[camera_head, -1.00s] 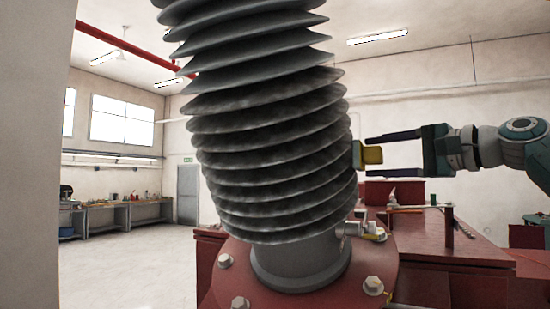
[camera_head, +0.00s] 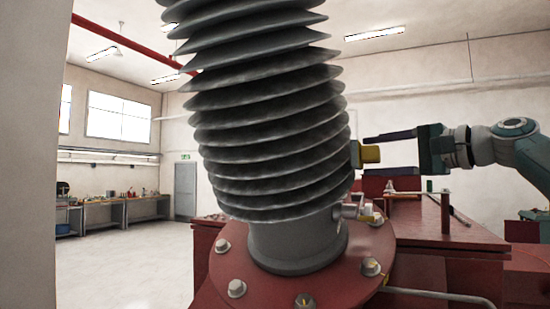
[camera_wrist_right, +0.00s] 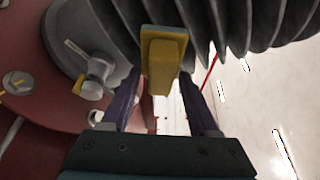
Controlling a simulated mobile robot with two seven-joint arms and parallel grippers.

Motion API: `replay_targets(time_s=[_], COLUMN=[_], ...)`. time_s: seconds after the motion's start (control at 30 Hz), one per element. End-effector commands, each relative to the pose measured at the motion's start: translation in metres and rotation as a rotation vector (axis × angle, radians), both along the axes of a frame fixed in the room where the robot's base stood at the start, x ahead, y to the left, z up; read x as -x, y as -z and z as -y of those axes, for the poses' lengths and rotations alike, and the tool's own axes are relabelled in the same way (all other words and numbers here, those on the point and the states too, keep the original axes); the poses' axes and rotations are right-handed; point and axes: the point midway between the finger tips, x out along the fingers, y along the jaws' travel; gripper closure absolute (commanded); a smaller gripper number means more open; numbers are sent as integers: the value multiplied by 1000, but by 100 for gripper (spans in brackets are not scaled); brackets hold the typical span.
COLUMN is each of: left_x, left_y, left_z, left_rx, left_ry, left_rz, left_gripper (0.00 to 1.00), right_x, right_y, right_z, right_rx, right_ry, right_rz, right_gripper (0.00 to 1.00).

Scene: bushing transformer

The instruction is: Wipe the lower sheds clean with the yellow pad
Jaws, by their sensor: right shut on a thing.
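The grey ribbed bushing stands tilted in the middle of the head view, with its lower sheds (camera_head: 275,165) above a smooth grey collar. These sheds look grey with faint darker smudges. The yellow pad (camera_head: 369,153) is at the right edge of the lower sheds; I cannot tell whether it touches them. My right gripper (camera_head: 376,154) is shut on the pad, coming in from the right. In the right wrist view, the pad (camera_wrist_right: 163,60) sits between the two dark fingers of the gripper (camera_wrist_right: 160,82), in front of the sheds (camera_wrist_right: 215,25). My left gripper is out of view.
A red bolted flange (camera_head: 335,285) carries the bushing. A small metal fitting (camera_head: 350,208) sticks up beside the collar, below my right gripper. A red cabinet top (camera_head: 425,218) lies behind at right. Workbenches (camera_head: 120,212) stand far left, with open floor before them.

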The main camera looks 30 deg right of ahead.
Motion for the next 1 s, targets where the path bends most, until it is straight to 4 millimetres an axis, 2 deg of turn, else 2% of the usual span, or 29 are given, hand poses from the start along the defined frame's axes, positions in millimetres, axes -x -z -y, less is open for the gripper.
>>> replay_targets(time_s=[0.03,0.1,0.37,0.6,0.87,1.0], left_x=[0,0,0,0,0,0], left_y=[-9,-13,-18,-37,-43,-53], left_z=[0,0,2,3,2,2], left_rx=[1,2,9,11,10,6], left_ry=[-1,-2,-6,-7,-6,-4], left_rz=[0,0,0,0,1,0], left_gripper=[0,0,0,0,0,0], right_x=[2,4,8,13,16,19], right_y=[-10,-15,-23,-44,-52,-63], right_z=[-3,-5,-8,-17,-22,-26], right_rx=[1,1,-1,0,-2,0], right_ry=[-2,-1,0,0,0,-1], right_rz=[3,3,5,6,7,7], right_gripper=[100,100,100,100,100,100])
